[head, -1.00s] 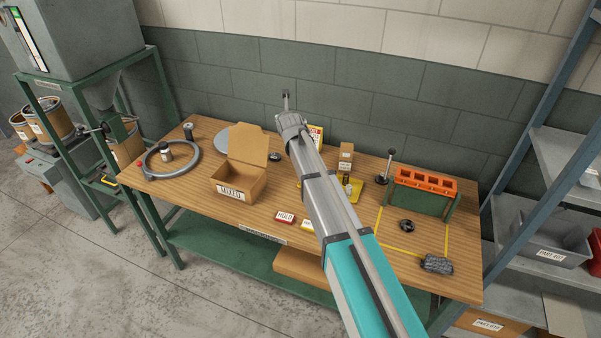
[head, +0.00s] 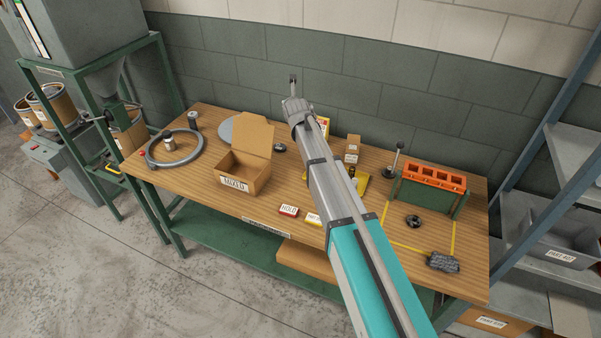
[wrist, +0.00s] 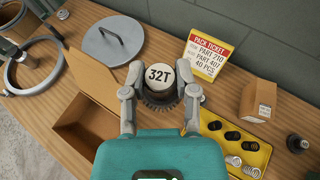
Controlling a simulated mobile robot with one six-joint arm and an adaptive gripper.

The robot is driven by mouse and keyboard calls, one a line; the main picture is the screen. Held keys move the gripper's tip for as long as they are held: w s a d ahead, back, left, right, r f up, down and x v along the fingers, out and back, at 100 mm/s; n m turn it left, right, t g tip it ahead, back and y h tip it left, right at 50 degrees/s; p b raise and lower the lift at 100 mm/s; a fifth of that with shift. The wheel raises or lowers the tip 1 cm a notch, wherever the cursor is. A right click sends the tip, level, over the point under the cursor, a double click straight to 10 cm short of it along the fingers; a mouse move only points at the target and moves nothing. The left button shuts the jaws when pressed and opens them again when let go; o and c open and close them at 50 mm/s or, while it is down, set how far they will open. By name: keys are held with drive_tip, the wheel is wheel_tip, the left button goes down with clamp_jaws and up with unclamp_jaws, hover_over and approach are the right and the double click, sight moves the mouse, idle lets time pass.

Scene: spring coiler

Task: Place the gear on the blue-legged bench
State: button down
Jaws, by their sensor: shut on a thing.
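My gripper (wrist: 164,92) is shut on the gear (wrist: 160,76), which has a pale round top marked 32T and a dark toothed rim. It is held above the wooden workbench, between the open carton and the yellow tray. In the head view my gripper (head: 293,82) is at the far end of my raised arm, near the wall; the gear cannot be made out there. The workbench (head: 225,208) has green legs. No bench with clearly blue legs shows.
On the workbench are a MIXED carton (head: 240,184), a grey ring (head: 166,163), an orange rack (head: 433,177), a dark ring part (head: 413,221) inside yellow tape and a grey block (head: 442,261). A blue-framed shelf (head: 530,153) stands at the right. Open floor lies at the front left.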

drive_tip(key=s+d+f+m+h+b, duration=0.1)
drive_tip(key=s+d+f+h+b, duration=0.1)
drive_tip(key=s+d+f+b, duration=0.3)
drive_tip(key=s+d+f+m+h+b, duration=0.2)
drive_tip(key=s+d+f+b, duration=0.2)
drive_tip(key=s+f+b, duration=0.6)
drive_tip(key=shift+d+f+m+t+b, duration=0.3)
drive_tip(key=shift+d+f+b, duration=0.05)
drive_tip(key=shift+f+b, duration=0.65)
drive_tip(key=shift+w, duration=0.15)
drive_tip(key=b, duration=0.8)
hover_over(296, 178)
drive_tip(key=f, duration=0.8)
drive_tip(key=shift+s+d, duration=0.3)
drive_tip(key=shift+d, duration=0.1)
drive_tip(key=shift+w+a+f+b, duration=0.25)
drive_tip(key=shift+w+f+b, duration=0.2)
drive_tip(key=shift+f, duration=0.1)
